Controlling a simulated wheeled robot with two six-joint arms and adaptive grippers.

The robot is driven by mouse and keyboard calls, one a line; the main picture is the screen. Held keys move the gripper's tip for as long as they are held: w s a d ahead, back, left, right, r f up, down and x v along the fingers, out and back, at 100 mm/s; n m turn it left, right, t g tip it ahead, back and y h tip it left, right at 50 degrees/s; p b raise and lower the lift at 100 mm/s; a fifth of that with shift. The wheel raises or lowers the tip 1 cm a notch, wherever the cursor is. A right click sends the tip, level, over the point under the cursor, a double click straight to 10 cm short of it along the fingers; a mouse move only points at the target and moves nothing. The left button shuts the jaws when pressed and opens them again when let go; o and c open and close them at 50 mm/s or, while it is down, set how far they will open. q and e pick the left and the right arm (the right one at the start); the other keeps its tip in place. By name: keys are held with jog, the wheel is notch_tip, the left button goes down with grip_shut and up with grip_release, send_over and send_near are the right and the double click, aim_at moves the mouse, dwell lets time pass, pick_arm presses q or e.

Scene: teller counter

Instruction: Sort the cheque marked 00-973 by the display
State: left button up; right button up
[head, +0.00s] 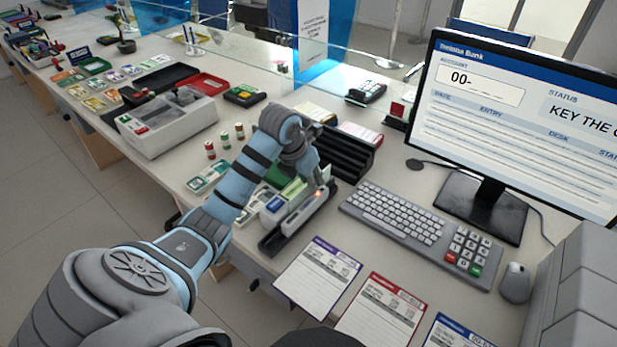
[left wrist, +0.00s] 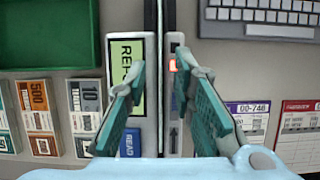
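The display (head: 515,120) on the right reads "00-" with blanks in its account box, and "KEY THE C…" under status, cut off by the frame. My left gripper (head: 303,190) is above the slotted cheque reader (head: 310,214). In the left wrist view its fingers (left wrist: 160,72) are apart, on either side of the reader's slot. I cannot tell whether a cheque stands edge-on in the slot. A red-headed cheque (head: 380,315) and a blue-headed cheque (head: 458,335) have unreadable numbers. My right gripper is out of view.
A keyboard (head: 392,215), number keypad (head: 466,250) and mouse (head: 515,283) lie below the display. A black slotted rack (head: 348,155) stands behind the reader. A grey-white machine (head: 165,120) and several note bundles are farther left. A glass screen runs behind.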

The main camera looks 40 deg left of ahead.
pick_arm(q)
grip_shut()
notch_tip(320, 180, up, 12)
jog(key=p, duration=1)
jog(key=shift+f, duration=0.2)
dwell(0.5)
